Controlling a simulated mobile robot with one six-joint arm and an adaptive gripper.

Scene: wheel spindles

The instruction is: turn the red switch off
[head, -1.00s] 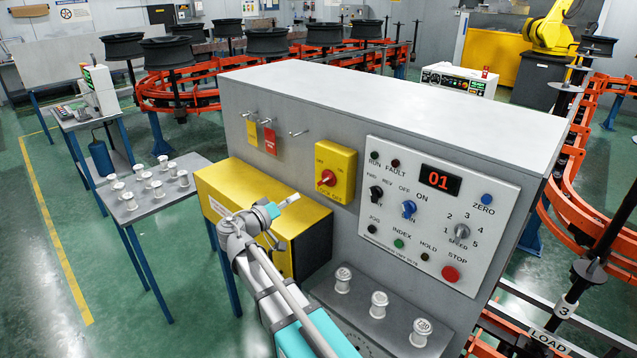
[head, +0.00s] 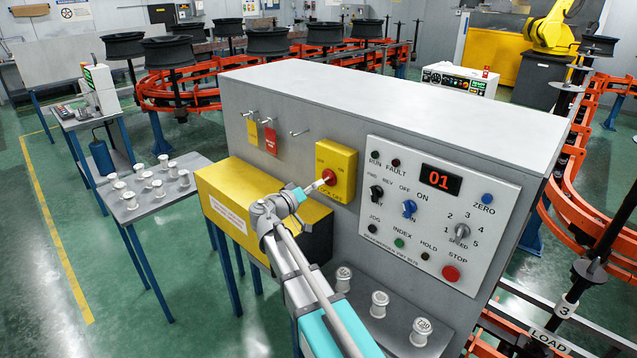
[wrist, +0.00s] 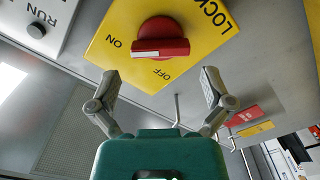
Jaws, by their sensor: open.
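The red switch (head: 328,176) is a rotary knob on a yellow plate (head: 345,165) on the front of the grey cabinet. In the wrist view the red switch (wrist: 162,40) shows a handle with a white strip on its left part, on the side of the word ON; OFF is printed below it. My gripper (wrist: 160,80) is open and empty, its fingers apart to either side and just short of the knob. In the head view my gripper (head: 312,187) is close in front of the plate and overlaps its lower left; contact is unclear there.
A control panel (head: 385,152) with knobs and buttons is right of the switch. A yellow box (head: 225,195) juts out at lower left. Red and yellow tags (head: 270,141) hang on hooks to the left. Spindle parts stand on a ledge (head: 405,335) below.

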